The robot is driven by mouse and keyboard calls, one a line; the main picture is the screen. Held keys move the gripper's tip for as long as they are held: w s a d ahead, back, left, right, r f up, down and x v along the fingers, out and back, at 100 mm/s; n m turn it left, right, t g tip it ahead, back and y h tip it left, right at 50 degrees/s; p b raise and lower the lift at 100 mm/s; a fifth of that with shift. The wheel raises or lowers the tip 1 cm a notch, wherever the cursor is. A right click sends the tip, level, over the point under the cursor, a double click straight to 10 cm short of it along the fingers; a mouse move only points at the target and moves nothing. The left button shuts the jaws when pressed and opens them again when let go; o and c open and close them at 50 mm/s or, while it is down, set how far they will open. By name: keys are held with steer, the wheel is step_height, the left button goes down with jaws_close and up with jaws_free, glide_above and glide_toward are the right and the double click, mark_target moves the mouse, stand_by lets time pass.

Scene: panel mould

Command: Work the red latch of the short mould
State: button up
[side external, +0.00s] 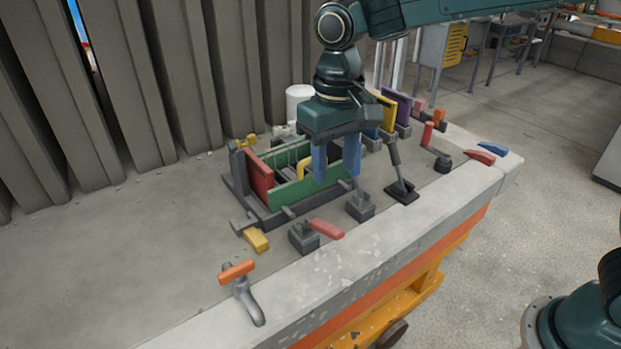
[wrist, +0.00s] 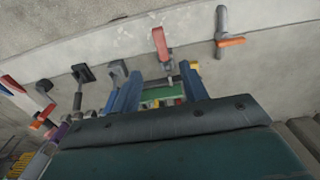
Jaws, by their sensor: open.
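The short mould is a dark frame with a green long panel (side external: 308,190) and a red end panel (side external: 260,175); the green panel also shows in the wrist view (wrist: 162,92) between my fingers. A red latch handle (side external: 326,229) lies low on a dark block (side external: 303,238) in front of the mould; the handle also shows in the wrist view (wrist: 160,42), beyond the fingertips. My gripper (side external: 335,178) points down with its blue fingers apart and empty, over the mould's right front part, above and behind the red handle. It also shows in the wrist view (wrist: 161,75). The fingers hide part of the mould.
An orange-handled clamp (side external: 238,272) stands at the front left. A yellow block (side external: 256,240) lies left of the latch. A dark block (side external: 360,206) and a tilted rod on a black plate (side external: 402,191) stand to the right. The bench's left side is clear.

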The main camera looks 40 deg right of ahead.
mark_target(331, 228)
steer(key=shift+f, duration=0.75)
step_height(331, 228, down, 14)
steer(key=shift+r, duration=0.1)
stand_by(0.4)
steer(key=shift+c, duration=0.4)
jaws_close()
